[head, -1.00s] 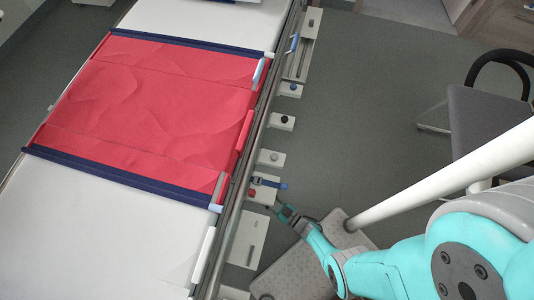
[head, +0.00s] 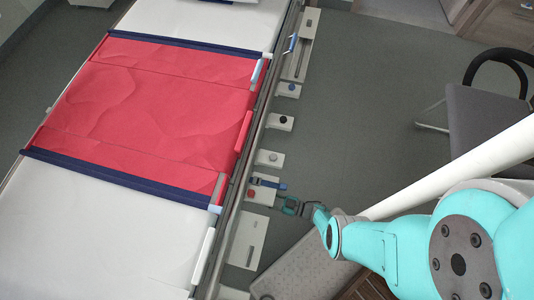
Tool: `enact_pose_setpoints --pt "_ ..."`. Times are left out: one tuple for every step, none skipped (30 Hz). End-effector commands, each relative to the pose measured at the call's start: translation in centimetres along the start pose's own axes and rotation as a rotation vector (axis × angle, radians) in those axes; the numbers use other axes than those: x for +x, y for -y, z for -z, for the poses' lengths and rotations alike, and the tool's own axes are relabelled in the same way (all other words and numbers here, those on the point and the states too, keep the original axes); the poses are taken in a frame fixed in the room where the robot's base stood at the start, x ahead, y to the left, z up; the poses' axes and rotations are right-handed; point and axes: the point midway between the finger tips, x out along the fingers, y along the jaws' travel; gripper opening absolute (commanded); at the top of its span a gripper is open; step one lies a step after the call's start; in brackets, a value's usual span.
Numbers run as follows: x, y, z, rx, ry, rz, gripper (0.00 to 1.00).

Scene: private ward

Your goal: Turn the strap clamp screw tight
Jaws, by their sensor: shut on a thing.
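The strap clamp is a small pale block (head: 259,200) on the bed's side rail, with a dark blue strap (head: 268,183) across it and a red knob (head: 251,193) at its left. My gripper (head: 287,206) is just right of this block, in front of its outer side, with its jaws shut. The clamp screw is hidden between the fingertips; it is too small to make out, and its turn cannot be read.
Several other pale blocks with knobs, such as one with a black knob (head: 281,122), line the bed rail. The bed has a red sheet (head: 150,100) with navy bands. A grey chair (head: 488,120) stands right. Floor between is clear.

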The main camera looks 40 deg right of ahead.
Motion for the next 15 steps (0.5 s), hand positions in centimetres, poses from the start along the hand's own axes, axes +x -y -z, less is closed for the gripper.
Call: enact_pose_setpoints --pt "0.03 -0.13 0.04 -0.001 0.000 0.011 0.00" --pt "0.03 -0.16 0.07 -0.001 -0.001 0.018 0.00" --pt "0.04 -0.15 0.08 -0.001 -0.002 0.026 0.00" --pt "0.04 -0.14 0.09 -0.002 -0.002 0.032 0.00" --pt "0.03 -0.11 0.09 -0.002 -0.002 0.038 0.00" --pt "0.04 -0.11 0.09 -0.001 -0.002 0.043 0.00" --pt "0.05 -0.14 0.10 -0.001 -0.002 0.047 0.00" --pt "0.05 -0.17 0.12 -0.002 -0.002 0.051 0.00" --pt "0.05 -0.15 0.11 -0.001 -0.002 0.055 0.00" --pt "0.05 -0.13 0.10 0.000 -0.002 0.059 0.00" --pt "0.05 -0.11 0.10 -0.001 -0.002 0.061 0.00" --pt "0.05 -0.10 0.11 -0.001 -0.002 0.064 0.00" --pt "0.05 -0.10 0.12 -0.001 -0.002 0.065 0.00" --pt "0.05 -0.09 0.12 -0.001 -0.003 0.067 0.00" --pt "0.05 -0.09 0.13 -0.002 -0.003 0.068 0.00"
